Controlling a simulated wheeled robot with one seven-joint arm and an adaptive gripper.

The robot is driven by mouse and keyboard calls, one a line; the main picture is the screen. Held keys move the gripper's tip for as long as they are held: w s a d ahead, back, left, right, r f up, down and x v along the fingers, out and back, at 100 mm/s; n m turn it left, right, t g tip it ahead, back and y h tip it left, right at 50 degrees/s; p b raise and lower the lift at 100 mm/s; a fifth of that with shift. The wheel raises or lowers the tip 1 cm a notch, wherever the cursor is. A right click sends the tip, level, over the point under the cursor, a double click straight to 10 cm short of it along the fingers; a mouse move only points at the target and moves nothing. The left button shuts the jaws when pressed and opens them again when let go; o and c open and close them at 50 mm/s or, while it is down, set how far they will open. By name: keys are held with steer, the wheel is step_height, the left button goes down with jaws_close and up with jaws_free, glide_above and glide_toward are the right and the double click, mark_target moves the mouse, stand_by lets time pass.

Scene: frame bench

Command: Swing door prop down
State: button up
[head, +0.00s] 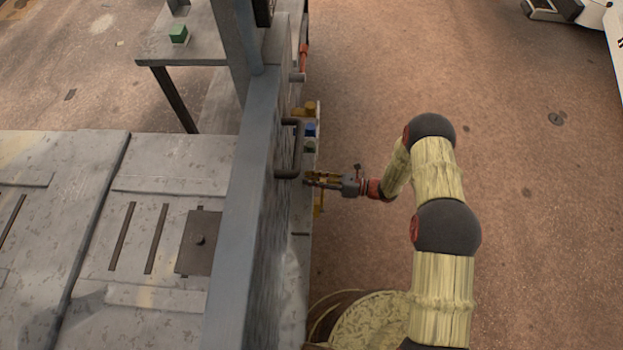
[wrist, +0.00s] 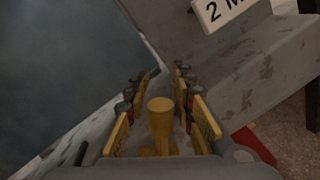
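My gripper (head: 312,179) is at the right side of the upright grey frame, close to a dark bar handle (head: 297,148). In the wrist view its two yellow-padded fingers (wrist: 162,76) stand apart. A yellow round post (wrist: 160,125) shows between the fingers, near the palm; I cannot tell whether it touches them. In the head view a narrow yellow piece (head: 318,204) shows just below the gripper, partly hidden. I cannot tell for sure which piece is the door prop.
A grey panelled bench (head: 165,170) lies left of the frame (head: 243,215). A side table with a green block (head: 178,34) stands behind. A round barrel-like container (head: 335,312) is at the lower right of the frame. The floor to the right is mostly clear.

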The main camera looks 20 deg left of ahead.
steer(key=shift+o, duration=0.9)
steer(key=w+d, duration=0.1)
steer(key=d, duration=1.1)
steer(key=shift+r, duration=0.35)
steer(key=shift+c, duration=0.3)
